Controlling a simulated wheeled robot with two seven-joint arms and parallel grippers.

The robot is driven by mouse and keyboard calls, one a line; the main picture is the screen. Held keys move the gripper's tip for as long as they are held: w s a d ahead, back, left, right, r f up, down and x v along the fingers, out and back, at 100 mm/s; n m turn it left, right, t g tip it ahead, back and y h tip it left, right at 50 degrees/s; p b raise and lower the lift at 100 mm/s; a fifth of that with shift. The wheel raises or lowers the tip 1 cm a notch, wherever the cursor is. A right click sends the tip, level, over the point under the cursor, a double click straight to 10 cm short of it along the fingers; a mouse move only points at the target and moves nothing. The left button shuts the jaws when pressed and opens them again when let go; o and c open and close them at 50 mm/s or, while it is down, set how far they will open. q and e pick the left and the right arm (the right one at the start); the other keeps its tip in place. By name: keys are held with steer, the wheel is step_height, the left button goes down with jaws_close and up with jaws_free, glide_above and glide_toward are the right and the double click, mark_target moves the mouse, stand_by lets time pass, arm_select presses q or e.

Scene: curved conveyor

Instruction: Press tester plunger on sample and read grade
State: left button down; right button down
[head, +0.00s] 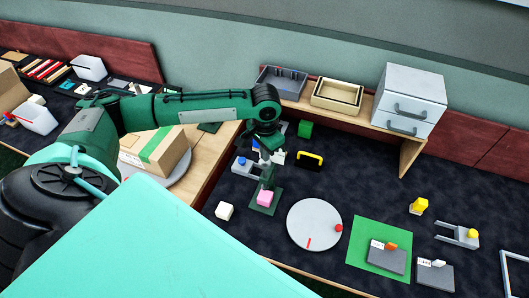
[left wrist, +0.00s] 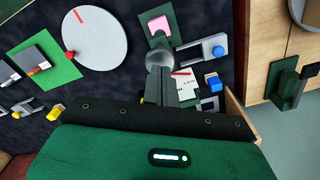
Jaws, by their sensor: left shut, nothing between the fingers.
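The tester has a dark green base (head: 262,209) at the middle of the dark table, with a pink block, the sample (head: 265,198), on it. In the left wrist view the pink sample (left wrist: 158,25) shows just beyond a grey round plunger knob (left wrist: 159,56). My left gripper (head: 268,157) is shut and empty, pointing down above the tester. In the left wrist view its fingertips (left wrist: 161,76) are at the knob; I cannot tell whether they touch. A white card with a red pointer (left wrist: 183,84) is partly hidden behind the fingers; its grade is unreadable. My right gripper is not in view.
A round grey disc (head: 312,222) with a red mark lies right of the tester. A white cube (head: 224,211) stands at its left. A green mat (head: 366,232) lies further right. A shelf (head: 409,158) with trays and a drawer unit (head: 409,97) stands behind.

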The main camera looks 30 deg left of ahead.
arm_select(q)
steer(key=shift+f, duration=0.2)
stand_by(0.3)
steer(key=shift+f, duration=0.6)
steer(key=shift+f+b, duration=0.8)
steer(key=shift+f, duration=2.1)
steer(key=shift+r, duration=0.1)
step_height(320, 180, up, 9)
steer(key=p, duration=1)
